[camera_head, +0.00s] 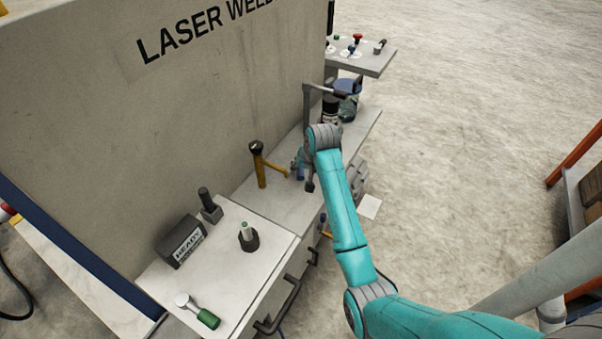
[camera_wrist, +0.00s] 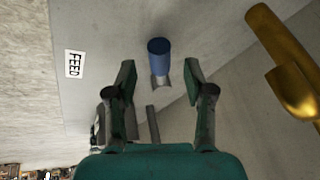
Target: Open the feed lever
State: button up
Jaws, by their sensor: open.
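The feed lever shows in the wrist view as a blue cylindrical grip (camera_wrist: 158,46) on a short grey stem. A white FEED label (camera_wrist: 75,64) is on the grey surface to its left. My gripper (camera_wrist: 160,80) is open and empty, with its two green fingers apart. In the picture the blue grip lies between and just beyond the fingertips; I cannot tell the remaining depth, and no contact shows.
A yellow post with a side arm (camera_head: 261,170) stands left of my gripper; its golden body (camera_wrist: 290,75) is close at right in the wrist view. A grey post with a blue-gripped arm (camera_head: 340,88) stands behind. The LASER WELD panel (camera_head: 190,110) borders the bench; open floor lies right.

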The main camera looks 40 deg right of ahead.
aim_at(301, 173)
jog(key=shift+x, duration=1.65)
grip_shut()
